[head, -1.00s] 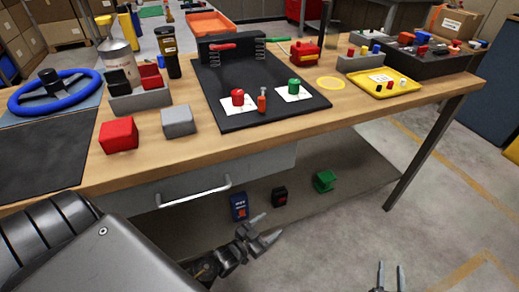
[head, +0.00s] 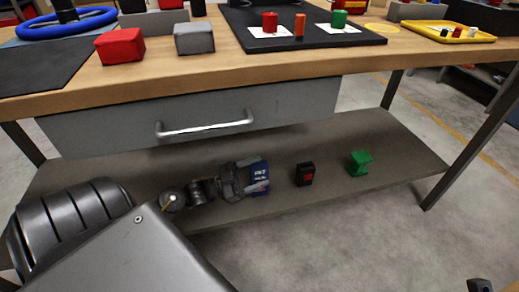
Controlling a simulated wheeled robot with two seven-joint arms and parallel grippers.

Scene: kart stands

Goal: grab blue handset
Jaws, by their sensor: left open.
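The blue handset (head: 262,174), a small upright blue block with pale and red markings, stands on the lower shelf under the workbench. My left gripper (head: 243,181) is open at its left side and overlaps its left part in the picture. Whether the fingers touch it or are around it, I cannot tell. Only a small dark piece of my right gripper (head: 480,286) shows at the bottom right edge.
On the lower shelf (head: 400,140), a black block with a red face (head: 305,174) and a green block (head: 360,163) stand right of the handset. A drawer with a handle (head: 205,126) and the bench top (head: 190,75) are above.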

